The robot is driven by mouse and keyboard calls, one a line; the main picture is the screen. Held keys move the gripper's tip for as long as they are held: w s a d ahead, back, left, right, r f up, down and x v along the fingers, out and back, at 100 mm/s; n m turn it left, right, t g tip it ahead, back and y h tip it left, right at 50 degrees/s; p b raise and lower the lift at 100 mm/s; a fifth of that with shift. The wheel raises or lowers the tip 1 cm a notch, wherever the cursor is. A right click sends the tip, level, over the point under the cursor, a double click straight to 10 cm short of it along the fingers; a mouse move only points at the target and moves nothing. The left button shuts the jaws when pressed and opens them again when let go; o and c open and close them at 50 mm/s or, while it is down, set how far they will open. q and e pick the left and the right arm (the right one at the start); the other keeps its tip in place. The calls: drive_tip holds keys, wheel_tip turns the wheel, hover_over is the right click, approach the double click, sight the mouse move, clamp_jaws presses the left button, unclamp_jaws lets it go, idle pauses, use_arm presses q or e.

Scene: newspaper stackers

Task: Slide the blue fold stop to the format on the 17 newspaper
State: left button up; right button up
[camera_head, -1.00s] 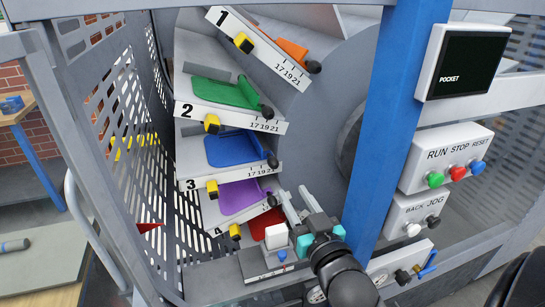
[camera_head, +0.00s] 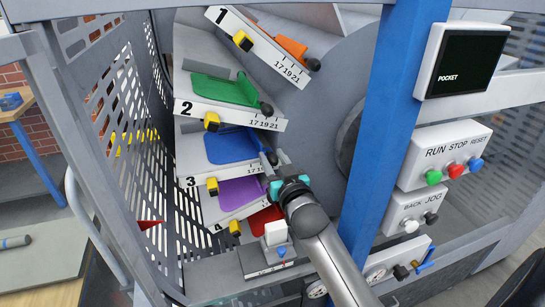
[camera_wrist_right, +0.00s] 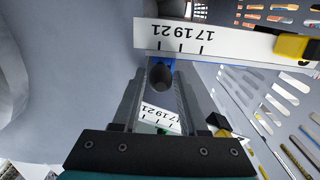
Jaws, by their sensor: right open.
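The blue fold stop (camera_head: 232,146) lies in the pocket marked 3, a flat blue plate with a dark knob at its right end. The strip marked 3 (camera_head: 222,176) has 17, 19 and 21 marks, partly hidden by my right gripper. My right gripper (camera_head: 270,161) is at the knob, open. In the right wrist view the dark round knob (camera_wrist_right: 161,77) is between the open fingers, with a bit of blue just beyond it. I cannot tell whether the fingers touch it. My left gripper is not in view.
Orange (camera_head: 290,46), green (camera_head: 225,91), purple (camera_head: 240,191) and red (camera_head: 264,219) stops sit in the other pockets. A blue post (camera_head: 385,130) and the run/stop box (camera_head: 446,154) stand to the right. A perforated panel (camera_head: 120,120) is on the left.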

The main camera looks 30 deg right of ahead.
drive_tip(key=shift+w, duration=0.25)
drive_tip(key=shift+c, duration=0.3)
clamp_jaws()
idle(1.0)
